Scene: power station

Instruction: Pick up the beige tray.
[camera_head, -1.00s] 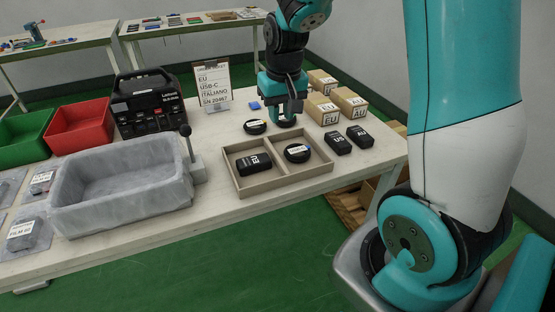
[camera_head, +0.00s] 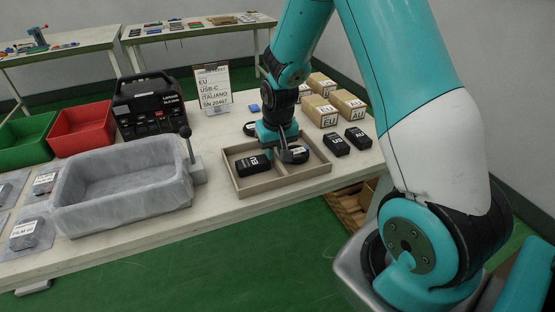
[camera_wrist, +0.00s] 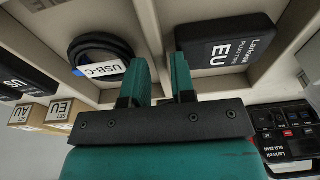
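The beige tray (camera_head: 256,186) lies flat on the table, split by a divider into two compartments. It fills much of the wrist view (camera_wrist: 110,18). A black EU plug adapter (camera_head: 253,165) lies in its left compartment and shows upper right in the wrist view (camera_wrist: 226,45). A coiled black cable labelled USB-C (camera_head: 296,154) lies in its right compartment, upper left in the wrist view (camera_wrist: 98,58). My gripper (camera_wrist: 160,72) is pointing down at the tray's middle, with its two fingers apart on either side of the divider. Whether they touch it cannot be told.
Black US (camera_head: 336,146) and AU (camera_head: 358,138) adapters lie right of the tray, with small boxes (camera_head: 320,110) behind. A grey stone-like basin (camera_head: 120,205) stands to the left. An order sign (camera_head: 213,88) and a black power unit (camera_head: 147,105) stand behind.

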